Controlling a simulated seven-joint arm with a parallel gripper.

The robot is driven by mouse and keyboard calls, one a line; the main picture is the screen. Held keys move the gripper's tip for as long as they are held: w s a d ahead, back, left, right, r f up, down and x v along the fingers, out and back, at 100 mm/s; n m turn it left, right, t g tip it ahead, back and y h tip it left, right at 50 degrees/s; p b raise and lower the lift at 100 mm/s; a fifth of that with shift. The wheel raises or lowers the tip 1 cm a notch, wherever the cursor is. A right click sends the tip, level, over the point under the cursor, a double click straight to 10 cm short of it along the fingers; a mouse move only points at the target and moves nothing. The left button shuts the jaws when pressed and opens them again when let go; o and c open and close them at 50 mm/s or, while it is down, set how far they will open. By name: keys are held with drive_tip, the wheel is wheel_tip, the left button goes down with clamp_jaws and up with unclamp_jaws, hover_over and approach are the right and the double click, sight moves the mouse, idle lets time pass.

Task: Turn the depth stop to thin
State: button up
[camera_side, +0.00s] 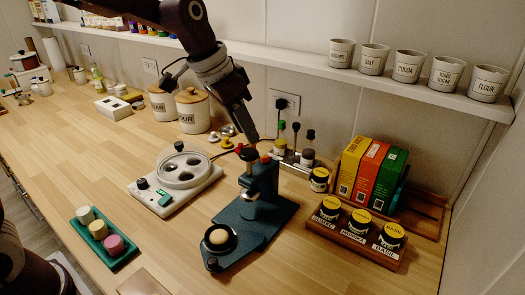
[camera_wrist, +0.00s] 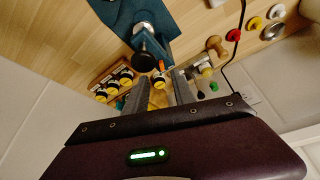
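A blue-grey bench device (camera_side: 260,205) stands on the counter, with an upright column and a flat base. A round black knob (camera_side: 248,155) tops its column, and a small orange-red cap (camera_side: 265,158) is beside it. A black dish with a cream disc (camera_side: 220,238) sits on the base's front. I cannot tell which part is the depth stop and read no "thin" mark. My gripper (camera_side: 249,139) is just above the black knob, pointing down. In the wrist view, my gripper (camera_wrist: 162,78) has its fingers apart, with the black knob (camera_wrist: 145,62) close to the fingertips.
A white device with round wells (camera_side: 175,178) stands left of it. A green tray (camera_side: 105,240) holds three coloured pieces. A wooden rack of labelled jars (camera_side: 350,240) and upright coloured boxes (camera_side: 370,175) are to the right. Bottles (camera_side: 292,145) stand behind.

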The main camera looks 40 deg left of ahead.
sight(265, 157)
drive_tip(key=x, duration=0.6)
drive_tip(key=w+x, duration=0.1)
drive_tip(key=x, duration=0.2)
drive_tip(key=shift+d+r, duration=0.1)
drive_tip(key=shift+r, duration=0.15)
clamp_jaws()
